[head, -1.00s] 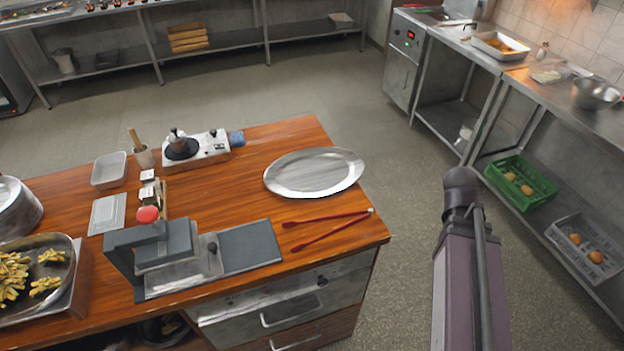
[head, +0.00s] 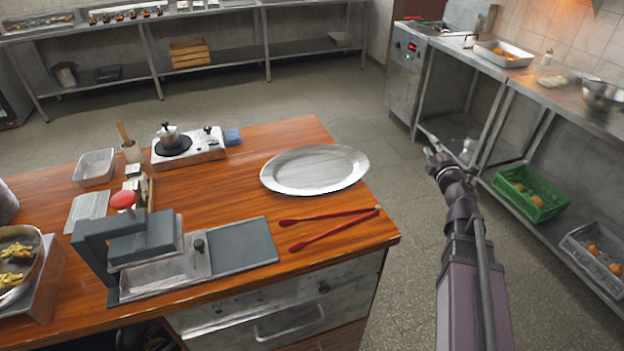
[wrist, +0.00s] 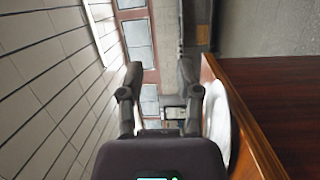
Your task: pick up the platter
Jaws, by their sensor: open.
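The platter (head: 314,170) is a shiny silver oval lying flat at the right end of the wooden counter. Its right rim is close to the counter's edge. My gripper (head: 430,145) is beyond that edge, to the right of the platter and apart from it, over the floor. In the wrist view my gripper (wrist: 160,78) has its two fingers spread with nothing between them. The platter (wrist: 217,125) shows there as a pale curved shape just right of the right finger, partly hidden by the gripper.
Red tongs (head: 328,229) lie in front of the platter. A grey press (head: 145,245) and a small burner (head: 188,148) stand to its left. A steel side table (head: 545,85) with a green crate (head: 530,194) below is at the right. Open floor lies between.

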